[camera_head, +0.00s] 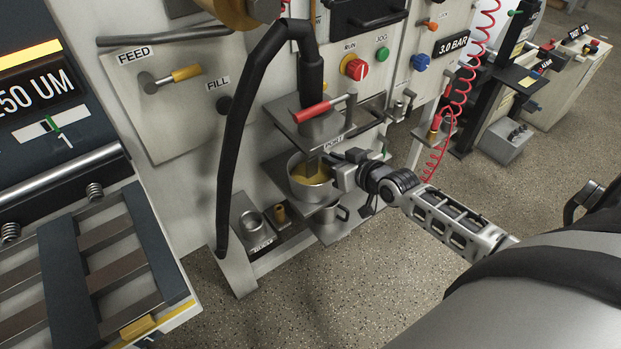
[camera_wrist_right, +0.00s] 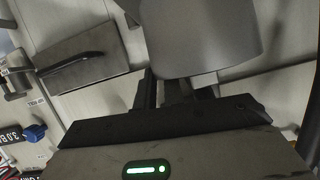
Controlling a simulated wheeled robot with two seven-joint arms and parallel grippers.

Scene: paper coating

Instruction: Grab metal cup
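A metal cup (camera_head: 310,188) with yellow-brown material in it stands on a small shelf under the spout of the machine. In the right wrist view a large smooth grey surface (camera_wrist_right: 205,38), which looks like the cup's side, fills the top middle. My right gripper (camera_head: 343,171) is at the right side of the cup, very close to it or touching. In the wrist view its dark fingers lie just below the cup, with a narrow grey part between them, perhaps the handle. Whether they grip it is hidden. My left gripper is out of view.
A second metal cup (camera_head: 330,212) sits on a lower shelf. A small metal container (camera_head: 252,222) stands lower left. A red-handled valve (camera_head: 318,110) is right above the cup. A thick black hose (camera_head: 235,130) hangs to the left. Open floor lies to the right.

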